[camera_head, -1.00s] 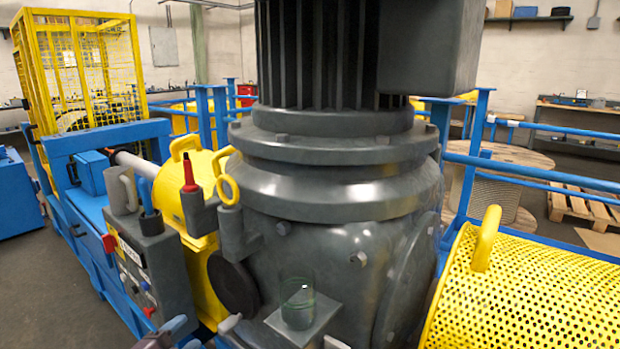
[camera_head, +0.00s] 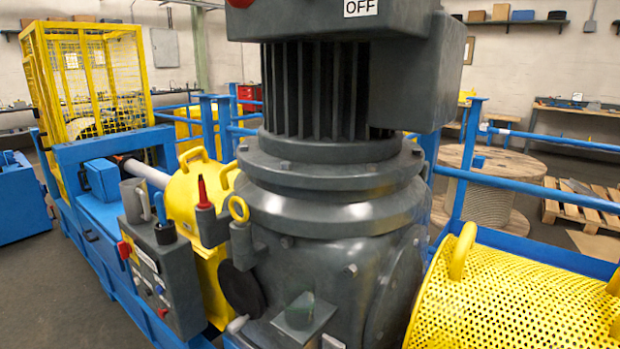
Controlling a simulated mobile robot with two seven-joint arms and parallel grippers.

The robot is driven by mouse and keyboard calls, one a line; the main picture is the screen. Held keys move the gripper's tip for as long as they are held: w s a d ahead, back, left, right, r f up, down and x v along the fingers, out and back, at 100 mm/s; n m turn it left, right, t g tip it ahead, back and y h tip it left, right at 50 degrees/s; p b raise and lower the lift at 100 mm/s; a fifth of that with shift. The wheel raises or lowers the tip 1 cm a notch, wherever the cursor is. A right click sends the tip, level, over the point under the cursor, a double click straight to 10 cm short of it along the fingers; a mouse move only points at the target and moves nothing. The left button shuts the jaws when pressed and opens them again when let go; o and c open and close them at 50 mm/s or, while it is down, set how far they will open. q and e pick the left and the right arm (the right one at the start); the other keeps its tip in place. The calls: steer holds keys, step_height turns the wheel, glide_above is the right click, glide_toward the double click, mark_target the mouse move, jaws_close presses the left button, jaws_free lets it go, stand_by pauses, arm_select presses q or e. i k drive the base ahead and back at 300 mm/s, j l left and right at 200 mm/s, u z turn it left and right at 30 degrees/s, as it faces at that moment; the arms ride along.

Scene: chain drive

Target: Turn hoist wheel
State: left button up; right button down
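No part that I can surely name as the hoist wheel shows. A large grey motor and gearbox housing (camera_head: 335,225) stands upright in the middle. A dark round disc (camera_head: 242,288) sits on its lower left side; I cannot tell whether it turns. A yellow perforated drum-shaped guard (camera_head: 525,305) with a yellow handle (camera_head: 463,250) lies at the lower right and hides whatever is inside it. A grey control box (camera_head: 165,270) with a red knob (camera_head: 124,250) stands left of the housing. Neither of my grippers is in view.
An "OFF" label (camera_head: 361,8) is on the motor's top box. Blue rails (camera_head: 540,181) run behind the machine. A yellow mesh cage (camera_head: 88,85) stands at the back left, a cable reel (camera_head: 490,195) and a pallet (camera_head: 585,208) at the right. Open floor shows at the lower left.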

mark_target(242, 291)
steer(key=z, duration=2.2)
steer(key=u, duration=2.55)
steer(key=i+j+z, duration=0.5)
steer(key=k+j, duration=0.05)
steer(key=k, duration=0.05)
